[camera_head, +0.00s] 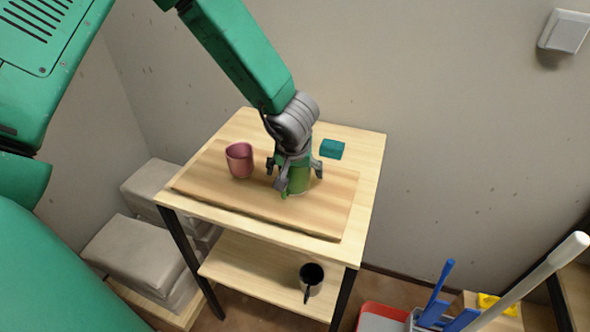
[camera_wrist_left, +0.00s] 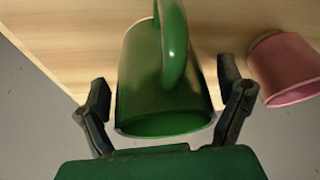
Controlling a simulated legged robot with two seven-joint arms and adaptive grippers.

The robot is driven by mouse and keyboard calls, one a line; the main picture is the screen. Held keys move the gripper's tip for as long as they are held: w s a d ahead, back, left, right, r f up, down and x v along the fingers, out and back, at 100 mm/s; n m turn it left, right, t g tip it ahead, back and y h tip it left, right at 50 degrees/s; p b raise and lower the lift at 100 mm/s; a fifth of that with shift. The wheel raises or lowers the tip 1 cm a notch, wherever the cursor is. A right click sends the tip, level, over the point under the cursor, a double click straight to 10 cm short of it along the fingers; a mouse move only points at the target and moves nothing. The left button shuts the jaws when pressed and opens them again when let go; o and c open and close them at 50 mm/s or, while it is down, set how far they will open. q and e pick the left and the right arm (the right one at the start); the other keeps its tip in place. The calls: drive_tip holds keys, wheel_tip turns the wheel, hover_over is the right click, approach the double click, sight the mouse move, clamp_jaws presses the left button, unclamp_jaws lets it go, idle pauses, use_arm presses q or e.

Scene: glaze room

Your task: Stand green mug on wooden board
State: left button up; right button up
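The green mug (camera_head: 299,182) stands upright on the wooden board (camera_head: 225,197), partly hidden under my left gripper (camera_head: 294,172). In the left wrist view the mug (camera_wrist_left: 140,75) fills the middle, its handle (camera_wrist_left: 174,40) towards the top of the picture. My left gripper (camera_wrist_left: 168,92) is open there, with one finger on each side of the mug and a narrow gap showing at each side. My right gripper is in neither view.
A pink cup (camera_head: 239,161) stands on the board left of the green mug; it also shows in the wrist view (camera_wrist_left: 285,68). A teal block (camera_head: 332,149) lies behind on the table (camera_head: 367,160). A black mug (camera_head: 311,276) stands on the lower shelf. The board's front right is clear.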

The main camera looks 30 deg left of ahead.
use_arm(q)
drive_tip(key=shift+r, duration=0.1)
drive_tip(key=shift+r, duration=0.35)
drive_tip(key=p+v, duration=0.2)
drive_tip(key=v, duration=0.9)
drive_tip(key=shift+s+d, duration=0.15)
drive_tip(key=shift+s, duration=0.05)
